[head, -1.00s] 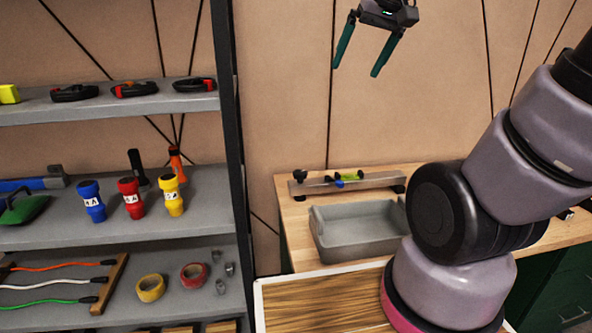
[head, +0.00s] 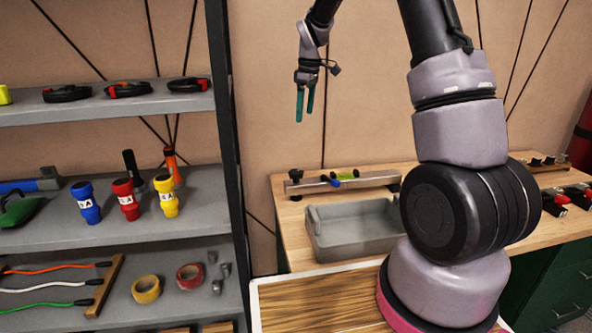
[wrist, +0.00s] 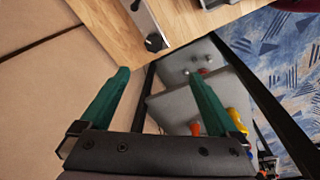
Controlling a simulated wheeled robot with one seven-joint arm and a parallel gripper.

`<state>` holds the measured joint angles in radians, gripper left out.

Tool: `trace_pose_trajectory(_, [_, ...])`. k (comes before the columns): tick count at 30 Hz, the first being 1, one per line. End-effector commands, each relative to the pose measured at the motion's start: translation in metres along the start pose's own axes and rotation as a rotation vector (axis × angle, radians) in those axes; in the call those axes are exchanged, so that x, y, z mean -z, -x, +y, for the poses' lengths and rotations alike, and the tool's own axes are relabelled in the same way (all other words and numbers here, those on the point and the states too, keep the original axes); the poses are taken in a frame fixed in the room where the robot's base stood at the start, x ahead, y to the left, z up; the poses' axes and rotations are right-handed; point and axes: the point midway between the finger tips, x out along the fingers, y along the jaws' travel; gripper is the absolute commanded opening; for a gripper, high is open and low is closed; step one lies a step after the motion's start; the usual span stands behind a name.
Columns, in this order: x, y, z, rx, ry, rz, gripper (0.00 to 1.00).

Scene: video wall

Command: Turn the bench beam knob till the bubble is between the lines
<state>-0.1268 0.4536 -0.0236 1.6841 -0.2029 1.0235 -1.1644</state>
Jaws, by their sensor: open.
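The grey bench beam (head: 372,183) lies on the wooden bench at the back. A black knob (head: 296,175) stands at its left end; a dark round knob (wrist: 154,42) also shows on the beam's end in the wrist view. A yellow-green vial (head: 348,176) sits on the beam near a blue part (head: 335,183); the bubble and lines are too small to make out. My gripper (head: 305,117) is open and empty, its teal fingers pointing down above the knob end of the beam, clear of it. Both fingers (wrist: 158,76) show apart in the wrist view.
A grey bin (head: 352,238) stands on the bench just in front of the beam. A shelf rack with a dark upright post (head: 228,130) stands to the left, holding flashlights and tape rolls. Black and red items (head: 570,197) lie at the bench's right.

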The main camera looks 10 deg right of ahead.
Motion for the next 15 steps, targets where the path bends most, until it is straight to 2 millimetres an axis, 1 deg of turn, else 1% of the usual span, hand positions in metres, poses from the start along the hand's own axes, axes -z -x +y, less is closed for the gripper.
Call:
trace_pose_trajectory(1, [0.008, -0.025, 0.006, 0.017, 0.056, -0.023, 0.96])
trace_pose_trajectory(2, [0.011, -0.038, 0.009, 0.024, 0.093, -0.034, 0.96])
trace_pose_trajectory(3, [0.016, -0.055, 0.013, 0.035, 0.140, -0.047, 0.96])
trace_pose_trajectory(6, [0.024, -0.091, 0.020, 0.059, 0.237, -0.074, 0.96])
trace_pose_trajectory(9, [0.028, -0.117, 0.024, 0.076, 0.308, -0.093, 0.96])
trace_pose_trajectory(12, [0.031, -0.131, 0.025, 0.085, 0.349, -0.102, 0.96])
trace_pose_trajectory(15, [0.031, -0.139, 0.025, 0.090, 0.365, -0.106, 0.96])
